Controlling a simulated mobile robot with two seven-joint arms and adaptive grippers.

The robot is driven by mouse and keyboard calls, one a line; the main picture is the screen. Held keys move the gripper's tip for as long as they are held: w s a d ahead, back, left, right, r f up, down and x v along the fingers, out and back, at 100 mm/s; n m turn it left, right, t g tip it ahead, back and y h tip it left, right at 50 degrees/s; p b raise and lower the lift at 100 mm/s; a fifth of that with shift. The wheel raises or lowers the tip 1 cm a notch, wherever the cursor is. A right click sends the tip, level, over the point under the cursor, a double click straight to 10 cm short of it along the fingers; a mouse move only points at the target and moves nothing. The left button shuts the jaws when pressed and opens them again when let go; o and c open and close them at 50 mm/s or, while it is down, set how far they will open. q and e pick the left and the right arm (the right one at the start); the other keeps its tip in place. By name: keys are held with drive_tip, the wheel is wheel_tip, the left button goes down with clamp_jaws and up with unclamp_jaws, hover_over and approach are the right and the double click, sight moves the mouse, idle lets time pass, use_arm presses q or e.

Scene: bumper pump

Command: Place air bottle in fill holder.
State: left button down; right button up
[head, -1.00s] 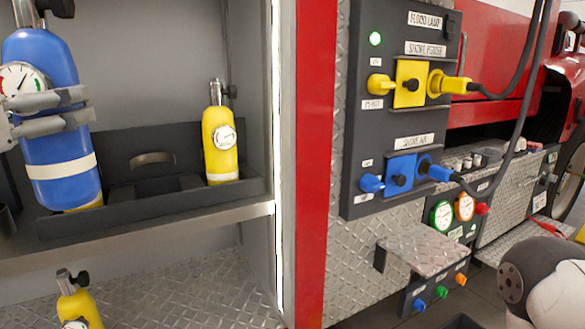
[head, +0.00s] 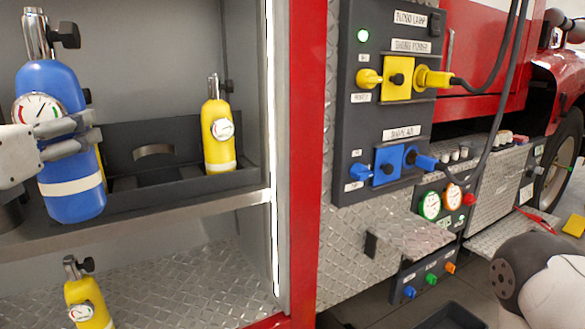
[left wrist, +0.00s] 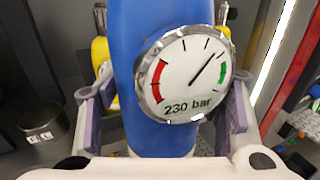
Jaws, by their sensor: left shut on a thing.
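A blue air bottle (head: 72,185) with a white band, a round gauge and a chrome valve on top is upright at the left of the head view. My left gripper (head: 72,138) is shut around its middle, just below the gauge. In the left wrist view the blue bottle (left wrist: 150,50) fills the middle, its gauge reading 230 bar, with a finger on each side. The bottle hangs in front of a dark holder tray (head: 120,205) on the upper shelf. A yellow bottle (head: 217,135) stands in the tray's right end. My right gripper is not in view.
Another yellow bottle (head: 88,300) stands on the lower tread-plate floor. A red post (head: 306,150) edges the compartment. Right of it is a dark panel (head: 385,110) with yellow and blue plugs and cables. A tread-plate step (head: 405,237) juts out below.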

sight(93, 174)
use_arm(q)
drive_tip(key=shift+n+y, duration=0.4)
drive_tip(key=shift+y, duration=0.4)
drive_tip(key=w+f, duration=0.1)
drive_tip(key=f, duration=0.1)
drive_tip(key=w+f, duration=0.1)
drive_tip(key=f, duration=0.2)
drive_tip(key=w+d+f, duration=0.1)
drive_tip(key=f, duration=0.1)
drive_tip(key=shift+w+f, duration=0.2)
drive_tip(key=shift+f, duration=0.05)
drive_tip(key=s+d+f+m+h, duration=0.1)
drive_tip(key=s+d+f+h, duration=0.1)
drive_tip(key=d+f, duration=0.5)
drive_tip(key=s+d+f+m+h, duration=0.1)
drive_tip(key=d+f, duration=0.6)
drive_tip(key=f, duration=0.7)
drive_tip(key=s+h, duration=0.1)
drive_tip(key=s, duration=0.1)
drive_tip(key=shift+s+m, duration=0.3)
drive_tip(key=shift+s, duration=0.1)
